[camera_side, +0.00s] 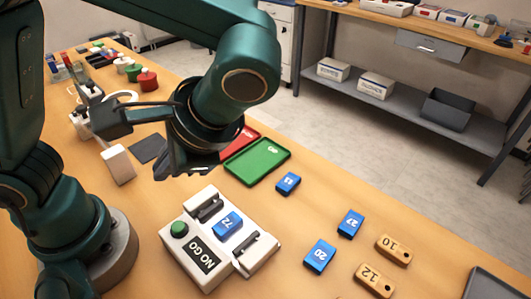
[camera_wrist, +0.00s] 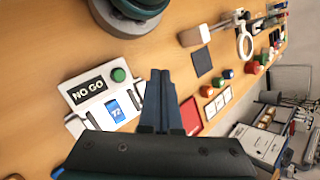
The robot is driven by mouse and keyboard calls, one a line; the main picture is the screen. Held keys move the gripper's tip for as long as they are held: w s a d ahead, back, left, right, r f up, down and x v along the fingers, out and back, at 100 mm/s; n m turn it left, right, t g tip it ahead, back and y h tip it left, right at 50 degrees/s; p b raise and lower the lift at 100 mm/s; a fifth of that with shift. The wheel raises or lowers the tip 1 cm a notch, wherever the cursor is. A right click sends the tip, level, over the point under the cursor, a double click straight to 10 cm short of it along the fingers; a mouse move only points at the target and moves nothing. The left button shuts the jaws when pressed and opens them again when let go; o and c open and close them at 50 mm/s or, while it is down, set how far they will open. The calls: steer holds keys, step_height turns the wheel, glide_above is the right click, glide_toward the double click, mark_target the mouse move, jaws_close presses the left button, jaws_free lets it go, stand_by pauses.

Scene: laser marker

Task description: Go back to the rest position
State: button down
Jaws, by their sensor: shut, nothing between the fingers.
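My gripper (camera_side: 180,172) hangs above the table behind the white marker device, near the red and green trays, touching nothing that I can see. In the wrist view its fingers (camera_wrist: 160,76) are together, with nothing between them. The white device (camera_side: 252,262) has a green button (camera_side: 179,229), a dark NO GO sign (camera_side: 203,255) and a blue block marked 72 (camera_side: 228,224) seated between its black-topped clamps. The wrist view also shows the device and the block (camera_wrist: 115,111).
Blue blocks (camera_side: 288,184) (camera_side: 350,223) (camera_side: 320,256) and wooden tags (camera_side: 393,250) (camera_side: 374,280) lie right of the device. A green tray (camera_side: 257,161) and a red tray (camera_side: 238,142) lie behind it. A dark tray (camera_side: 487,285) is at the right edge.

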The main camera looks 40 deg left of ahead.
steer(key=shift+w+a+r+n+t+h, duration=0.3)
steer(key=shift+a+n+t+h, duration=0.4)
steer(key=shift+t+h, duration=0.6)
steer(key=shift+w+a+r+n+t+h, duration=0.3)
steer(key=shift+a+n+t+h, duration=0.25)
steer(key=shift+n+t+h, duration=0.5)
steer(key=shift+w+a+r+n+t+h, duration=0.25)
steer(key=shift+a+n+t+h, duration=0.35)
steer(key=shift+t+h, duration=0.85)
